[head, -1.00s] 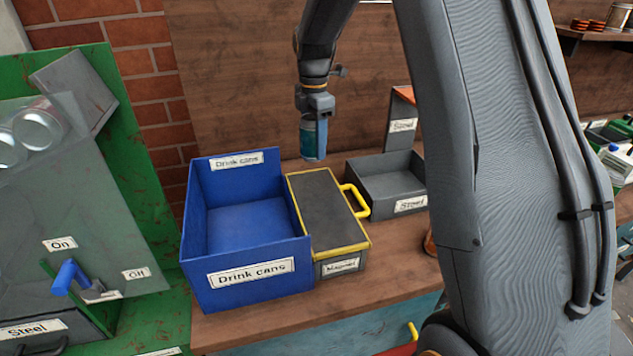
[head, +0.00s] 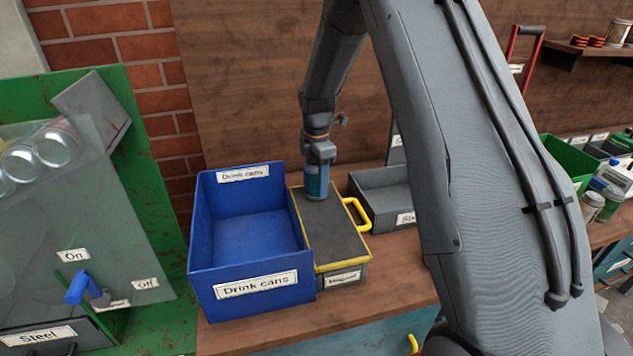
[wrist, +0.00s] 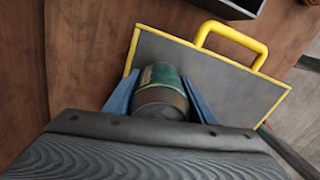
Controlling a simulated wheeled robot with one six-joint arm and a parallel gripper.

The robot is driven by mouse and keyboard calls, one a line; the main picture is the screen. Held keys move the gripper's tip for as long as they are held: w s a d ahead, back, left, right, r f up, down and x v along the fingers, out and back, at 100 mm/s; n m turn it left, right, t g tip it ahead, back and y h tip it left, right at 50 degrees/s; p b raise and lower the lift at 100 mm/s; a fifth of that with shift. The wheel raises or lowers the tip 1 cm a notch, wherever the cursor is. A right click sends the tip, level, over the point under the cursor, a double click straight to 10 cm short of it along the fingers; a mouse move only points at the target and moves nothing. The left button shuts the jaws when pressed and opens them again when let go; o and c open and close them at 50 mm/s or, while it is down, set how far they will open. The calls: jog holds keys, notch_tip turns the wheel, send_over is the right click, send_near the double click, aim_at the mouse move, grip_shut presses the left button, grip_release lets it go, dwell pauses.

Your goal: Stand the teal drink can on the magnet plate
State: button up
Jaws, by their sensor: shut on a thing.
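The teal drink can (head: 317,183) is upright in my gripper (head: 318,170), at the back end of the magnet plate (head: 335,232). The plate is dark with a yellow edge, a yellow handle on its right side and a label on its front. In the wrist view the can (wrist: 160,88) sits between the two blue fingers of my gripper (wrist: 160,95), with the grey plate (wrist: 225,85) around and beyond it. The can's base appears at the plate's surface, but I cannot tell whether it touches.
A blue "Drink cans" bin (head: 250,285) stands directly left of the plate. A grey steel tray (head: 385,205) stands to the right. A green machine with a blue lever (head: 77,288) is at the far left. My arm covers much of the right.

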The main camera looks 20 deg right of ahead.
jog(key=o, duration=1)
jog(key=shift+f, duration=0.1)
notch_tip(320, 180, up, 12)
jog(key=b, duration=0.3)
jog(key=shift+r+b, duration=0.2)
jog(key=shift+b, duration=0.15)
jog(key=shift+a, duration=0.1)
